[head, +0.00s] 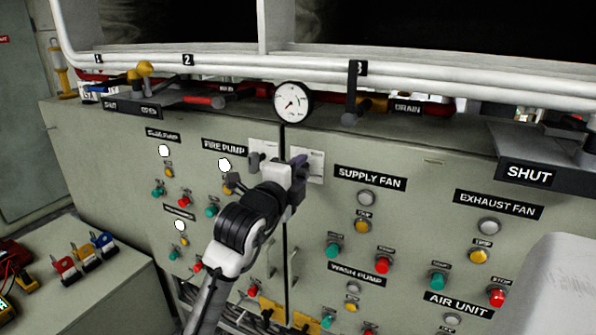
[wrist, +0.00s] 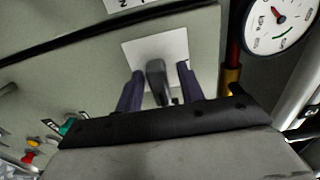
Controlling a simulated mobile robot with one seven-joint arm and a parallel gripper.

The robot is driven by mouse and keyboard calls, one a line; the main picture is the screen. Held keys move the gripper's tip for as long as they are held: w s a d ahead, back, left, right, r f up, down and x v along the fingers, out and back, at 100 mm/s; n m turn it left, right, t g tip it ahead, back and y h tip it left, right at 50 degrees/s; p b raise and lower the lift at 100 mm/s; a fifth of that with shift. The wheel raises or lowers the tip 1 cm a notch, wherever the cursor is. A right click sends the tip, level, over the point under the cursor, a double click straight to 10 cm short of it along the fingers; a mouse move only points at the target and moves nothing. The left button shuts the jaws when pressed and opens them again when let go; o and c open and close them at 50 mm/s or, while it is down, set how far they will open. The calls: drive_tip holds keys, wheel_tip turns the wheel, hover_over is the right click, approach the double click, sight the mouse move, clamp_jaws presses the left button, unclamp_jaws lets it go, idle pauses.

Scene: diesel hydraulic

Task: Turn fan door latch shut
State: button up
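The latch (wrist: 157,80) is a short dark grey lever on a pale square plate (wrist: 175,47) beside a dark door seam, in the wrist view. My gripper (wrist: 158,88) has its two dark fingers apart, one on each side of the lever. Gaps show between the lever and both fingers, so it is not clasped. In the head view my gripper (head: 279,165) is at the cabinet front below the round gauge. It hides the latch there; part of the pale plate (head: 316,164) shows to its right.
The gauge (head: 293,103) sits just above my gripper, and it also shows in the wrist view (wrist: 279,20). Buttons and lamps under the SUPPLY FAN label (head: 370,178) protrude to the right. White pipes (head: 330,75) run along the cabinet top. A lower grey cabinet (head: 80,295) stands at left.

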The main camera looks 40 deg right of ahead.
drive_tip(key=shift+c, duration=0.2)
clamp_jaws()
drive_tip(key=shift+n, duration=0.4)
drive_tip(key=n, duration=0.3)
drive_tip(key=shift+n, duration=0.3)
drive_tip(key=n+p, duration=0.1)
drive_tip(key=n, duration=0.3)
drive_tip(key=n+p, duration=0.1)
drive_tip(key=n, duration=0.4)
drive_tip(key=shift+r+p, duration=0.1)
drive_tip(key=shift+p, duration=0.3)
drive_tip(key=shift+n+p, duration=1.1)
drive_tip(key=shift+n, duration=1.2)
